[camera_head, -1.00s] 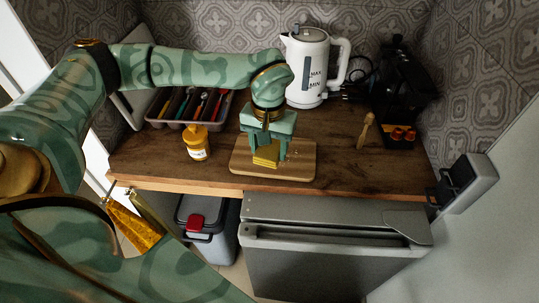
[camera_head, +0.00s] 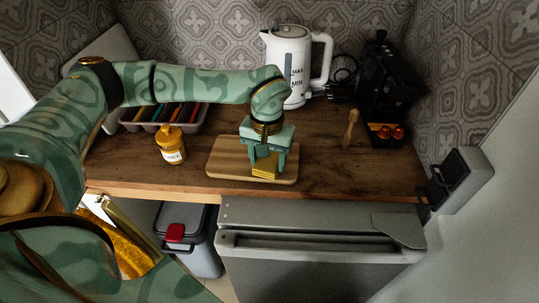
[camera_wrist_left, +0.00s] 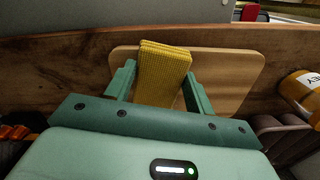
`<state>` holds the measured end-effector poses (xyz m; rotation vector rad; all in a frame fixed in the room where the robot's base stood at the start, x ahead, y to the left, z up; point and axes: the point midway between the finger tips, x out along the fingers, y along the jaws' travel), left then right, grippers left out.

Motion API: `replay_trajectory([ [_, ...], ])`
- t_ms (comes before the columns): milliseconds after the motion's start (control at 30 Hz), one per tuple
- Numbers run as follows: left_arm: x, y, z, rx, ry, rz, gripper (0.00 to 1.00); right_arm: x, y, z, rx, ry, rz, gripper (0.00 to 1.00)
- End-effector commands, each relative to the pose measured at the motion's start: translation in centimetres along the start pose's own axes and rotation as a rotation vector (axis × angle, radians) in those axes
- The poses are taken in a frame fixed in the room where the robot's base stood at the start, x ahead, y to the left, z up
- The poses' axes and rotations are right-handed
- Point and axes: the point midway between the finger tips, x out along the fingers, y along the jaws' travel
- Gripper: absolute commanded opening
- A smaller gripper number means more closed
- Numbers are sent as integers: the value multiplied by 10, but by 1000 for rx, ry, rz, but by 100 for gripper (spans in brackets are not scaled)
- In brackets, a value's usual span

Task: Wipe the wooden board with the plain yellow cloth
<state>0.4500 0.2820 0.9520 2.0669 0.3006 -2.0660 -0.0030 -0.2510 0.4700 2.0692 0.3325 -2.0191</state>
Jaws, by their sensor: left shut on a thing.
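The wooden board (camera_head: 226,160) lies flat on the worktop near its front edge. My left gripper (camera_head: 267,162) points down over the right part of the board. It is shut on the folded plain yellow cloth (camera_head: 265,168), whose lower end is at the board's surface. Whether it presses on the wood I cannot tell. In the left wrist view the ribbed cloth (camera_wrist_left: 163,72) stands between the two green fingers, with the board (camera_wrist_left: 232,75) behind it. My right gripper does not show.
A yellow-capped jar (camera_head: 171,146) stands left of the board, with a cutlery tray (camera_head: 190,122) behind it. A white kettle (camera_head: 290,65) stands at the back. A wooden pestle-like tool (camera_head: 350,128) and a black coffee machine (camera_head: 388,85) are at right. A grey fridge (camera_head: 320,250) is below.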

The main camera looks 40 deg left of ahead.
Motion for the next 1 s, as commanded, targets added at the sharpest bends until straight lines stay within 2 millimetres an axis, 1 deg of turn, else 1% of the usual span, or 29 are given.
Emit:
replay_trajectory([
  [567, 0, 0, 0, 0, 0, 0, 35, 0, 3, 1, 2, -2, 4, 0],
  [1000, 8, 0, 0, 0, 0, 0, 35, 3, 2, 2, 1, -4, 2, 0],
])
